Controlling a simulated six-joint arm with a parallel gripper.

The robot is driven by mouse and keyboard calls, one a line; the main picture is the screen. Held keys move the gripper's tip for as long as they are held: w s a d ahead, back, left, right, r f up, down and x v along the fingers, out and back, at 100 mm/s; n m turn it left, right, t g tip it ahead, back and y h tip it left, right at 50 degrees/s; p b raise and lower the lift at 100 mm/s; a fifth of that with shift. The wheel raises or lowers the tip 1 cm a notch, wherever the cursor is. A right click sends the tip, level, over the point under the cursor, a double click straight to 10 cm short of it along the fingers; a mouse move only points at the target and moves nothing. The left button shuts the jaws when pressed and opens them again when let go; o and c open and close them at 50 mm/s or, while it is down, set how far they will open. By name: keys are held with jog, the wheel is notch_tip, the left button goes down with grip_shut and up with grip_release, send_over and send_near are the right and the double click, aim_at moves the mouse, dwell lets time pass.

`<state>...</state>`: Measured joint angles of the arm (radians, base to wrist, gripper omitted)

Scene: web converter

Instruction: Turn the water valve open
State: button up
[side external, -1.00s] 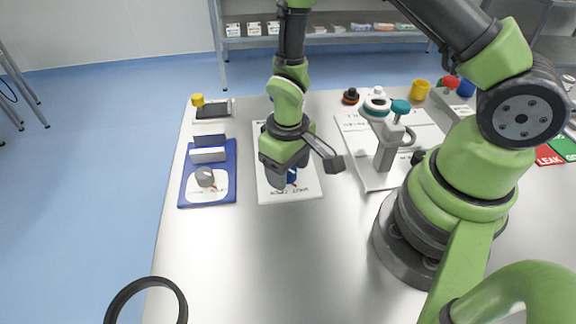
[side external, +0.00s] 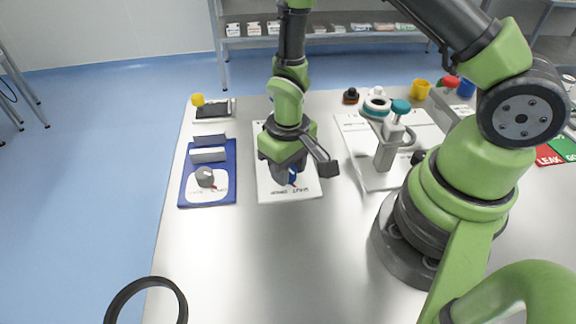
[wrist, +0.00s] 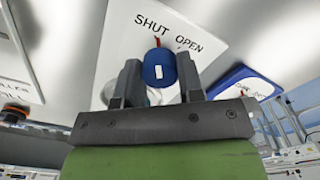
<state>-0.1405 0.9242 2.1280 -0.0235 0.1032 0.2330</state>
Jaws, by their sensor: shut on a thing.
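The water valve's blue round knob (wrist: 159,67) stands on a white panel (wrist: 140,20) lettered SHUT and OPEN. A small red pointer shows beside the knob near the SHUT lettering, and the knob has a white mark on its side. My gripper (wrist: 157,82) has its two dark fingers on either side of the knob and is shut on it. In the side view my gripper (side external: 291,174) is over the near half of the white panel (side external: 268,185), and the knob is mostly hidden by it.
A blue board (side external: 228,182) with a grey knob lies left of the panel. Right of it, a white stand (side external: 386,152) carries a teal-topped fitting. A yellow cup (side external: 420,90) is at the back right.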

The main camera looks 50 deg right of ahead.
jog(key=m, duration=1)
jog(key=shift+m, duration=2.2)
jog(key=o, duration=0.9)
jog(key=shift+r, duration=0.1)
notch_tip(320, 180, up, 10)
jog(key=shift+f, duration=0.1)
